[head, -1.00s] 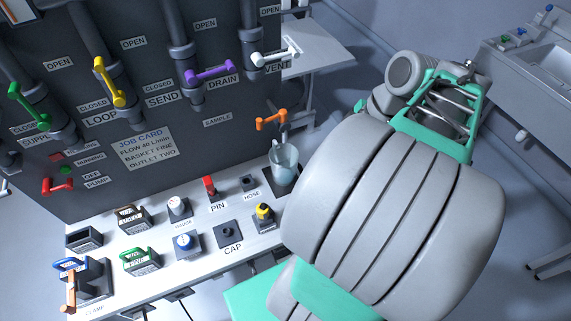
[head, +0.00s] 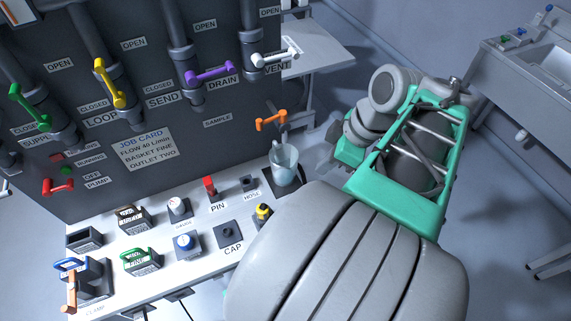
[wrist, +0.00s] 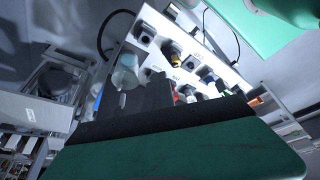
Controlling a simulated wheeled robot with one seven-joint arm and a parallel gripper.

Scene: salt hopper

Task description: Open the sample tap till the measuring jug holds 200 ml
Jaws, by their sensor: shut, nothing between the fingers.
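The sample tap's orange handle (head: 271,120) is on the dark panel under the SAMPLE label, lying roughly level. The clear measuring jug (head: 285,166) stands upright below it on a dark pad. It holds some bluish liquid; its marks are too small to read. A pale spout or stream shows between tap and jug; I cannot tell which. In the wrist view the jug (wrist: 125,73) is just left of my gripper (wrist: 151,92), whose dark fingers are shut and empty. In the head view my arm hides the fingers or they cannot be made out.
Purple (head: 210,76), white (head: 275,57) and yellow (head: 111,84) valve handles are on the panel. The white ledge (head: 205,262) holds the red pin (head: 210,188), a yellow-topped part (head: 263,212) and several other parts. A grey sink bench (head: 530,80) stands at right, with open floor between.

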